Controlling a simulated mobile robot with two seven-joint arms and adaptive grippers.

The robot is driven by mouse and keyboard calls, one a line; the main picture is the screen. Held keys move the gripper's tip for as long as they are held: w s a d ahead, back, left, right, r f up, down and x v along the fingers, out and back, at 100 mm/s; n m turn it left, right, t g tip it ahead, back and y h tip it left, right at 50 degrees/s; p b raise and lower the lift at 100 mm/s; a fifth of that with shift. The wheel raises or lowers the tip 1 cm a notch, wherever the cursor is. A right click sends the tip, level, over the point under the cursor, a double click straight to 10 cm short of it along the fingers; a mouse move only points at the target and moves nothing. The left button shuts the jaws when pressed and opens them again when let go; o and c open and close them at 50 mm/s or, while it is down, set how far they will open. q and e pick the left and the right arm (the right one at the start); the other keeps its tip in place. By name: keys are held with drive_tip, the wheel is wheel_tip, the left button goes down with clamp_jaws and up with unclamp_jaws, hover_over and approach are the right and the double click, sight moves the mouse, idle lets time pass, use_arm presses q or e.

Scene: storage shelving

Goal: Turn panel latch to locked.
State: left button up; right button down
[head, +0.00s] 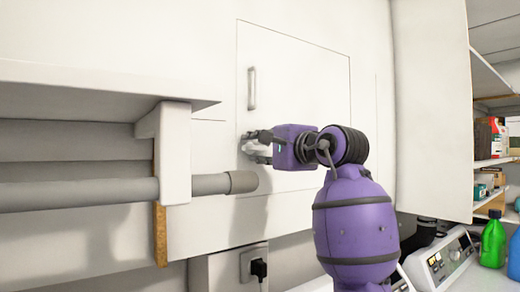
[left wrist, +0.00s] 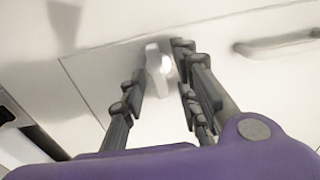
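The panel latch is a small white knob (head: 256,147) at the lower left of a white wall panel (head: 300,80). In the left wrist view the latch (left wrist: 158,65) sits between the fingertips of my left gripper (left wrist: 160,60). The dark fingers are spread, one on each side of the latch. A narrow gap seems to show, but I cannot tell for sure whether either finger touches it. In the head view my left gripper (head: 260,146) points left at the latch and partly hides it. My right gripper is not in view.
A grey bar handle (head: 252,88) stands above the latch. At left, a white shelf (head: 90,90) and a thick grey rod (head: 100,192) end close to the gripper. A power outlet (head: 250,262) is below. Bottles (head: 494,240) and stocked shelves are at right.

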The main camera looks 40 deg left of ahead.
use_arm(q)
drive_tip(key=v, duration=1.2)
idle(0.5)
